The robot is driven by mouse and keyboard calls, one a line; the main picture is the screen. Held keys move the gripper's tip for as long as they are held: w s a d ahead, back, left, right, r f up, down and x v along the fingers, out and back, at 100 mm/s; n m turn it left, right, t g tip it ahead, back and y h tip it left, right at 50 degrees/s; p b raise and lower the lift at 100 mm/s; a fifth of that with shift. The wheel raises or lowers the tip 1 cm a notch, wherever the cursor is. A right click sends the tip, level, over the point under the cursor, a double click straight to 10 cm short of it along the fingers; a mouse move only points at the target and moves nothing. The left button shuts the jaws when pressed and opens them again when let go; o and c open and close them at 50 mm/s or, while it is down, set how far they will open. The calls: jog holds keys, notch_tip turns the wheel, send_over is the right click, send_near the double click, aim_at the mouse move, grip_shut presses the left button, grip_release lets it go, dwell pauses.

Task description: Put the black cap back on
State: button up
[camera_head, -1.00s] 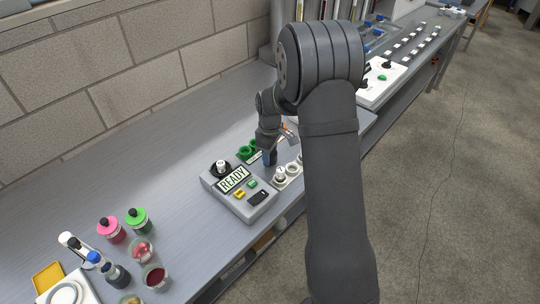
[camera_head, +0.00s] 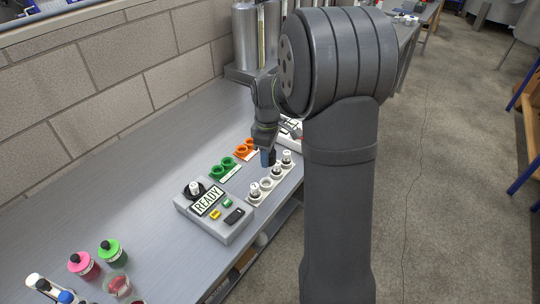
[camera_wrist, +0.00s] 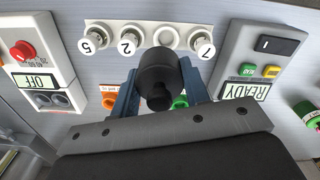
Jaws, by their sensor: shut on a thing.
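My gripper (camera_head: 267,158) is above the far part of a white rack, with its blue fingers closed on a black cap (camera_wrist: 158,76). In the wrist view the cap is a wide black cylinder with a narrower knob, held between the fingertips. The white rack (camera_wrist: 182,36) carries white-topped pieces marked 5 (camera_wrist: 95,38), 2 (camera_wrist: 130,40) and 7 (camera_wrist: 201,42). An empty round seat (camera_wrist: 166,36) shows between 2 and 7, just beyond the cap in the wrist picture. The cap is hidden in the head view, and its height above the rack is unclear.
A grey box (camera_head: 214,216) reading READY stands near the rack. Another box (camera_wrist: 40,82) reads OFF and has a red button. Pink (camera_head: 83,265) and green (camera_head: 111,251) jars stand at bottom left.

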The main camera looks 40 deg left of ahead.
jog(key=s+a, duration=0.8)
jog(key=r, duration=0.1)
send_over(193, 186)
jog(key=shift+a+r, duration=0.1)
jog(key=shift+a, duration=0.05)
jog(key=shift+f, duration=1.45)
jog(key=shift+f, duration=2.05)
dwell(0.3)
jog(key=shift+f, duration=0.25)
dwell(0.6)
